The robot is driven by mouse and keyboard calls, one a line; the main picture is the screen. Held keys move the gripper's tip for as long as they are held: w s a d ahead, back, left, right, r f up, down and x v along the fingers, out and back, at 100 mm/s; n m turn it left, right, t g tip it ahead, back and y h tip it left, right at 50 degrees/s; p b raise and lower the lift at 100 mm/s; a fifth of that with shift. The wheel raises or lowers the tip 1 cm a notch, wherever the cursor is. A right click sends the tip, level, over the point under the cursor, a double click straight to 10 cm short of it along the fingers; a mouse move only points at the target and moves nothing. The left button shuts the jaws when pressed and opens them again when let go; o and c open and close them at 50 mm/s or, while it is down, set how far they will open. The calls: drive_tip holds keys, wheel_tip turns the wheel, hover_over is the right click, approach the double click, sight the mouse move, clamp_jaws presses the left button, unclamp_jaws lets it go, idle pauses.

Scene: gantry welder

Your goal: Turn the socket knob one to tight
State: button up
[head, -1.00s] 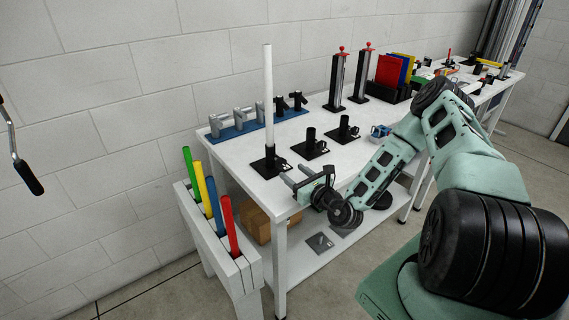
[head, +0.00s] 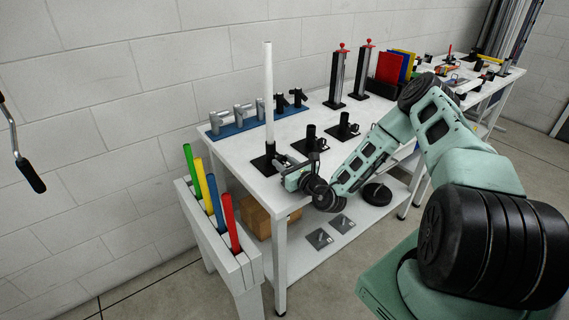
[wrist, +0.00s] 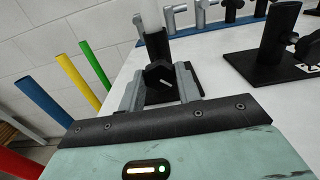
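Socket one is a black holder (head: 270,161) on a square base plate at the table's near left corner. A tall white rod (head: 268,95) stands upright in it. Its dark knob (wrist: 161,76) faces my gripper in the wrist view, with a small white mark below its middle. My gripper (head: 282,168) is at the socket, low over the tabletop. In the wrist view my gripper (wrist: 160,72) has its two grey fingers apart, one on each side of the knob. Some space seems to show between fingers and knob; contact cannot be made out.
A second black socket (head: 311,139) stands close to the right, a third (head: 344,126) beyond it. A blue rack (head: 242,131) with grey and black fittings lies behind. A white stand (head: 243,268) with coloured rods is left of the table (head: 225,147).

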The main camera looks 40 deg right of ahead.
drive_tip(key=shift+r+m+p, duration=0.2)
drive_tip(key=shift+m+p, duration=0.9)
drive_tip(key=shift+m, duration=0.1)
drive_tip(key=shift+f+m+p, duration=0.2)
drive_tip(key=shift+m+p, duration=0.3)
drive_tip(key=shift+m, duration=0.6)
drive_tip(key=o, duration=1)
drive_tip(key=s+b, duration=0.1)
drive_tip(key=s, duration=0.4)
drive_tip(key=s+b, duration=0.1)
drive_tip(key=s, duration=0.5)
drive_tip(key=s+b, duration=0.1)
drive_tip(key=s, duration=0.5)
drive_tip(key=shift+s+d, duration=0.25)
drive_tip(key=shift+d, duration=0.05)
